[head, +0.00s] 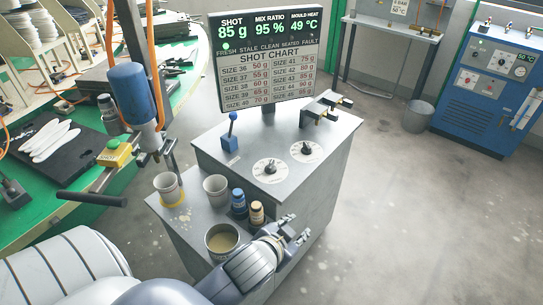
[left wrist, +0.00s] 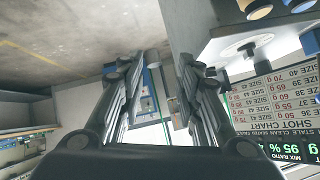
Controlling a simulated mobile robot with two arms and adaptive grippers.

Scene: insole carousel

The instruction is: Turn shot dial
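Two white round dials with dark knobs sit on top of the grey console: a left dial (head: 270,170) and a right dial (head: 306,151). Their labels are too small to read, so I cannot tell which is the shot dial. A screen (head: 267,60) above reads shot 85 g, mix ratio 95 %, mould heat 49 °C, over a shot chart. My left gripper (head: 294,238) is beside the console's front right edge, apart from both dials. In the left wrist view its fingers (left wrist: 158,72) are spread and empty, with one dial (left wrist: 246,47) to their right. My right gripper is not in view.
A blue-handled lever (head: 230,137) and a black-handled fixture (head: 327,106) flank the dials. Cups (head: 216,190), small bottles (head: 239,204) and a tin (head: 222,242) stand on the lower shelf near my arm. A blue-topped dispenser (head: 134,95) rises left. Floor right of the console is clear.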

